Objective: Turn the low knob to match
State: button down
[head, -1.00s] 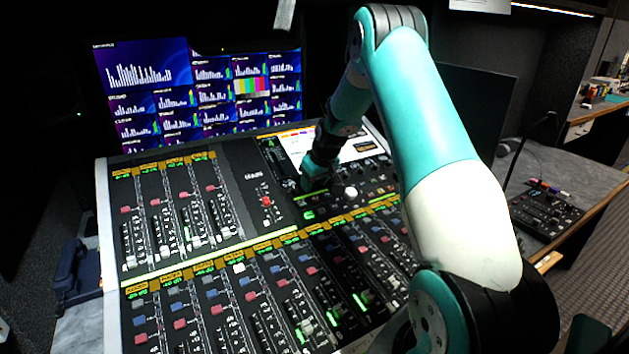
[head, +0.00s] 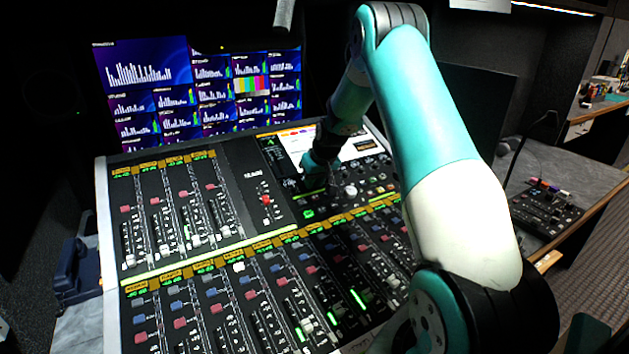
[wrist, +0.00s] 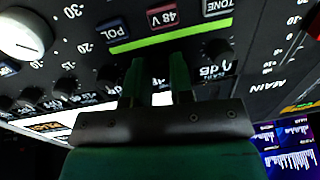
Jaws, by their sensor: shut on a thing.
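My gripper (wrist: 158,62) has its two green fingers down on the console's knob panel, in the middle of a row of small dark knobs. It is shut on a small knob there, mostly hidden between the fingers. I cannot read this knob's label or its pointer. In the head view my gripper (head: 331,184) is small and dark over the upper right section of the mixing console (head: 235,180). Nearby dark knobs show in the wrist view, one to the left (wrist: 65,86) and one to the right (wrist: 216,50).
A large white knob (wrist: 24,36) stands left of my fingers and shows in the head view (head: 351,190). POL (wrist: 113,30) and red 48 V (wrist: 162,15) buttons lie close by. Faders fill the console's front. Monitors (head: 200,90) stand behind; a small control box (head: 545,210) sits right.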

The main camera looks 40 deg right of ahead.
jog(key=shift+m, duration=1.6)
jog(key=c, duration=1)
grip_release()
jog(key=b+v, duration=0.1)
jog(key=v, duration=1.6)
jog(key=shift+s+b, duration=0.3)
jog(key=shift+s, duration=0.05)
jog(key=shift+a+r, duration=0.1)
jog(key=shift+a, duration=0.05)
